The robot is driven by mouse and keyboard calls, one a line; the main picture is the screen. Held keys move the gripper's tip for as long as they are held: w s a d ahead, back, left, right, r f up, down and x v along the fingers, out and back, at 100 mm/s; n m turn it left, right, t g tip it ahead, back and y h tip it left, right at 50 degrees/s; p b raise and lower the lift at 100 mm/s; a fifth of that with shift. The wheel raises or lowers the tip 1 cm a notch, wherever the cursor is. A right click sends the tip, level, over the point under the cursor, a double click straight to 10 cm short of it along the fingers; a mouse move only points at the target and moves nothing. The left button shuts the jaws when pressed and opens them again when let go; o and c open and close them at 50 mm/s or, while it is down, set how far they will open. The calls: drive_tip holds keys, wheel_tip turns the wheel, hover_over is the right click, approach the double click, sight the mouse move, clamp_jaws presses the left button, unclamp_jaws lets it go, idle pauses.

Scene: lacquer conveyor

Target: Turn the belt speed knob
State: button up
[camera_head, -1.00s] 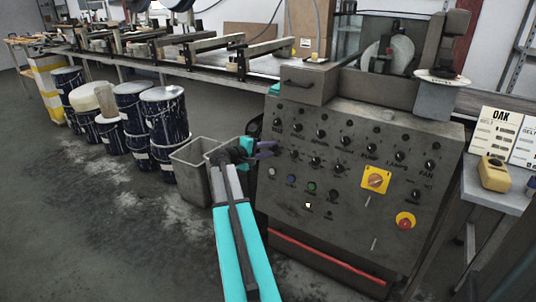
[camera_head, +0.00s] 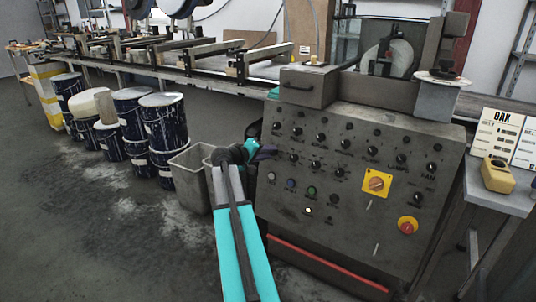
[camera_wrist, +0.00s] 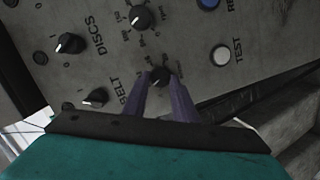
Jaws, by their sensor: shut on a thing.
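The grey control panel (camera_head: 350,220) carries rows of black knobs and several coloured buttons. In the wrist view, a small black knob (camera_wrist: 159,76) beside the printed word BELT sits between the purple fingertips of my gripper (camera_wrist: 160,80). The fingers are shut on this knob. Its pointer is mostly hidden by the fingers. In the head view, my gripper (camera_head: 266,152) is at the panel's upper left edge, and the knob there is hidden behind it.
Another knob (camera_wrist: 97,97) lies on the other side of the BELT label. A white TEST button (camera_wrist: 220,56) is to the right. A grey bin (camera_head: 190,175) stands left of my arm. A yellow switch (camera_head: 376,183) and red button (camera_head: 408,225) are farther right.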

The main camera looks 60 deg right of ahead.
drive_tip(key=shift+s, duration=0.1)
drive_tip(key=o, duration=1)
drive_tip(key=shift+o, duration=0.2)
drive_tip(key=shift+a, duration=0.1)
drive_tip(key=p+v, duration=0.2)
drive_tip(key=v, duration=1.1)
drive_tip(key=shift+a, duration=0.3)
drive_tip(key=shift+r+p, duration=0.15)
drive_tip(key=shift+p, duration=0.15)
